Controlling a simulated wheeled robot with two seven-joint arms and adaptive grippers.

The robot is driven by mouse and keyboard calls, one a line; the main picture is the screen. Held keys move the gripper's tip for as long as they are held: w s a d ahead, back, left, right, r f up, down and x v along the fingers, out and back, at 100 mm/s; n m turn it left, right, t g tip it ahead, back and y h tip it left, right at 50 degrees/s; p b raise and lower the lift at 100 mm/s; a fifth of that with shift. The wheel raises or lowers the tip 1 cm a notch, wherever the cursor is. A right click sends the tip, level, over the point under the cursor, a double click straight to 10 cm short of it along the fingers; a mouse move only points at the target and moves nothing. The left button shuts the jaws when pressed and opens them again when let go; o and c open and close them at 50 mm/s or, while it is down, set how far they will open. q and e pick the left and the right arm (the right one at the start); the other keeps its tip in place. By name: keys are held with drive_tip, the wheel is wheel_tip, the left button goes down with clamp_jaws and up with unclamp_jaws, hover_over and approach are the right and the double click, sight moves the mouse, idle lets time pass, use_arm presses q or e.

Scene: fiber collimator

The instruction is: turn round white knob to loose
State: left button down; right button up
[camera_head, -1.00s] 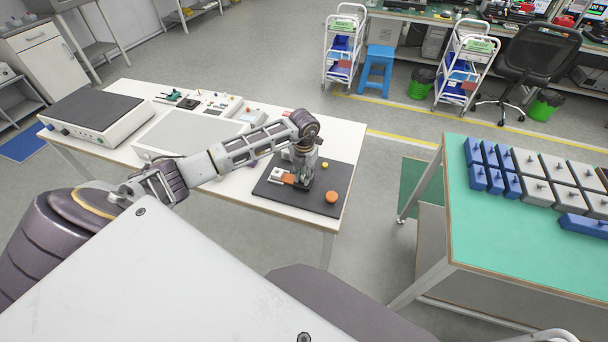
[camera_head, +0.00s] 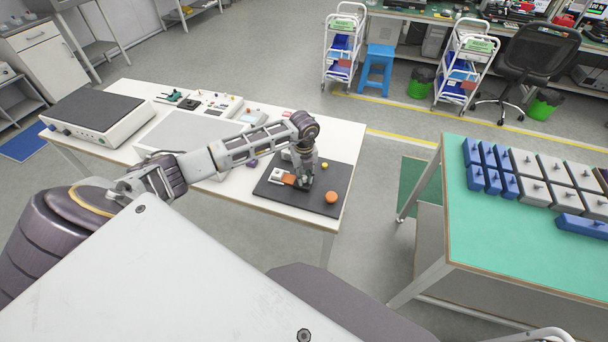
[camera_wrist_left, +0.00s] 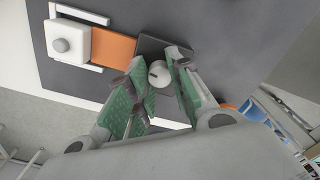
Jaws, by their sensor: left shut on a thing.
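A round whitish knob (camera_wrist_left: 159,74) sits on a dark block beside an orange piece (camera_wrist_left: 109,46) in the left wrist view. My left gripper (camera_wrist_left: 160,78) reaches down over it, with its green-padded fingers on either side, shut on the knob. In the head view my left gripper (camera_head: 303,180) stands over the dark mat (camera_head: 306,203) and hides the knob. A white block (camera_wrist_left: 76,40) with a round light knob on top (camera_wrist_left: 61,45) stands at the other end of the orange piece. My right gripper is not in view.
An orange round thing (camera_head: 331,197) and a small yellow one (camera_head: 325,167) lie on the mat, right of my gripper. A grey-topped instrument (camera_head: 92,110) stands on the white table's left. A green-topped table (camera_head: 500,235) holding several blocks stands to the right.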

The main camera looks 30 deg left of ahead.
use_arm(q)
drive_tip(key=shift+r+n+p, duration=0.1)
drive_tip(key=shift+n+p, duration=0.2)
drive_tip(key=shift+n, duration=1.2)
drive_tip(key=n+p, duration=0.2)
drive_tip(key=n, duration=0.3)
drive_tip(key=n+p, duration=0.1)
drive_tip(key=n, duration=0.2)
drive_tip(key=shift+n, duration=0.7)
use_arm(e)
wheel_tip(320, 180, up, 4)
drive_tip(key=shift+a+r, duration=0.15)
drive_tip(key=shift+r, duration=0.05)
use_arm(q)
drive_tip(key=shift+p, duration=0.3)
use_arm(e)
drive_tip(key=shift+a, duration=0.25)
use_arm(q)
drive_tip(key=c, duration=1.4)
unclamp_jaws()
drive_tip(key=shift+c, duration=0.2)
drive_tip(key=shift+o, duration=0.9)
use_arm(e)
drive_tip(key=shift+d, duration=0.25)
